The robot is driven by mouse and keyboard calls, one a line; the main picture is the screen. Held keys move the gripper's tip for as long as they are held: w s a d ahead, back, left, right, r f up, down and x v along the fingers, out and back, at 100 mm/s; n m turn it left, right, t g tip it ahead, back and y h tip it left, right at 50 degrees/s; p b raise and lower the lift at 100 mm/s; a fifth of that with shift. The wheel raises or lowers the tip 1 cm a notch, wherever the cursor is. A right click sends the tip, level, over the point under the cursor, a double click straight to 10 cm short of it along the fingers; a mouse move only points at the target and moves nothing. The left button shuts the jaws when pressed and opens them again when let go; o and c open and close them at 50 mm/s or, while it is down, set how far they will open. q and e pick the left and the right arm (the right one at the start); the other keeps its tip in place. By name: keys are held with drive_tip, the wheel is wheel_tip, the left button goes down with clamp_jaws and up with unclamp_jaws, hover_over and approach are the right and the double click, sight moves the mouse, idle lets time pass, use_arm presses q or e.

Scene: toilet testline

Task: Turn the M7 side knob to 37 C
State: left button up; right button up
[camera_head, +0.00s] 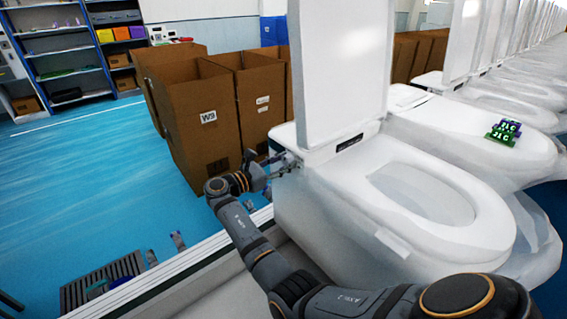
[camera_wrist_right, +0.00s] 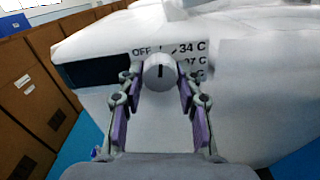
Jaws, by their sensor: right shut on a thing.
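The side knob (camera_wrist_right: 160,76) is a round white knob with a dark pointer line, on the side of the near white toilet (camera_head: 372,200). In the right wrist view the labels OFF, 34 C and a partly covered 37 C (camera_wrist_right: 194,61) curve around it, with another label mostly hidden below. The pointer line looks near upright, between OFF and 34 C. My right gripper (camera_wrist_right: 160,88) has its two fingers on either side of the knob and is shut on it. In the head view my right gripper (camera_head: 283,166) reaches the toilet's left side, and the knob is hard to make out.
Brown cardboard boxes (camera_head: 203,113) stand close behind my right gripper, one marked W9. A raised toilet lid (camera_head: 338,65) rises above the seat. Blue floor (camera_head: 85,165) is open at left.

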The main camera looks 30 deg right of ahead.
drive_tip(key=shift+c, duration=0.9)
use_arm(q)
drive_tip(key=shift+w, duration=0.1)
drive_tip(key=shift+d+f, duration=0.15)
drive_tip(key=shift+f, duration=0.05)
use_arm(e)
drive_tip(key=shift+m, duration=0.3)
drive_tip(key=shift+f+m+b, duration=0.1)
drive_tip(key=shift+m+b, duration=0.2)
drive_tip(key=shift+b, duration=0.05)
drive_tip(key=m+b, duration=0.3)
drive_tip(key=m, duration=0.3)
drive_tip(key=shift+f+b, duration=0.1)
drive_tip(key=shift+b, duration=0.25)
drive_tip(key=m+b, duration=0.3)
drive_tip(key=m, duration=0.1)
drive_tip(key=shift+w+b, duration=0.1)
drive_tip(key=shift+b, duration=0.3)
drive_tip(key=m+b, duration=0.2)
drive_tip(key=m, duration=0.1)
drive_tip(key=shift+m+b, duration=0.5)
drive_tip(key=shift+b, duration=0.05)
use_arm(q)
drive_tip(key=w+f, duration=0.3)
drive_tip(key=f, duration=0.7)
drive_tip(key=shift+w, duration=0.15)
use_arm(e)
drive_tip(key=shift+r+m, duration=0.2)
drive_tip(key=shift+m, duration=0.2)
